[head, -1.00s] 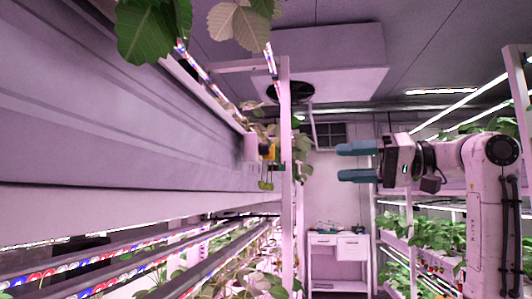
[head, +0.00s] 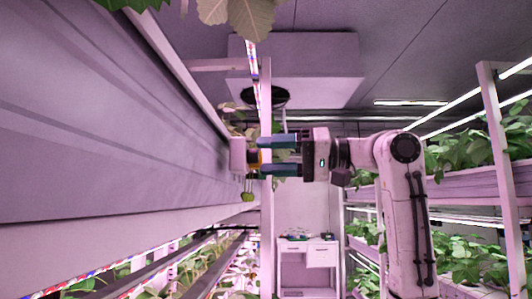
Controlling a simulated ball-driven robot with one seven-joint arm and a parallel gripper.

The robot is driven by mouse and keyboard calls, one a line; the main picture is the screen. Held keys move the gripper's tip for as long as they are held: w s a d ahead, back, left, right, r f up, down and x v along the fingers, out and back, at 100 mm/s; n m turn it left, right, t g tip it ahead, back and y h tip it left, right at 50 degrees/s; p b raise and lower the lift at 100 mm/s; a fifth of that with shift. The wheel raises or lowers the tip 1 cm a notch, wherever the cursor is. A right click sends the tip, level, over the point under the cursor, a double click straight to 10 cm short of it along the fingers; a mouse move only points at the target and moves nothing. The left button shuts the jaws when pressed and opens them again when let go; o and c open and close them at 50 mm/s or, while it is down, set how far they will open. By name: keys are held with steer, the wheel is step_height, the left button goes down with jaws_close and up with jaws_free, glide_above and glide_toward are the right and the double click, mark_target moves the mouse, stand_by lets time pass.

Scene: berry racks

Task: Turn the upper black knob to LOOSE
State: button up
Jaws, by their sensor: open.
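A small pale box (head: 237,157) is mounted on the side of the long rack panel at left of centre. A small orange-yellow part (head: 253,157) with dark bits sticks out from its right side. The black knobs are too small and too covered to tell apart, and I cannot read any LOOSE mark. My gripper (head: 263,155) comes in from the right with its blue-grey fingers apart, one above the other. The fingertips overlap the right side of the orange part in the picture. I cannot tell whether they touch it. Nothing shows between the fingers.
A white upright post (head: 265,230) stands just right of the box, behind the fingers. The long panel (head: 110,120) fills the left side. Plant racks (head: 470,180) line the right. A white cabinet (head: 307,254) stands at the aisle's far end.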

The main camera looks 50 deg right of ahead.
steer(key=shift+w+a, duration=0.4)
steer(key=shift+w, duration=0.2)
steer(key=shift+c, duration=0.3)
jaws_close()
steer(key=shift+f+n, duration=0.1)
steer(key=shift+n, duration=0.2)
steer(key=n+y+b, duration=0.1)
steer(key=n, duration=0.9)
steer(key=n+y+b, duration=0.1)
steer(key=n, duration=1)
steer(key=shift+w+d+f, duration=0.1)
steer(key=shift+d, duration=0.05)
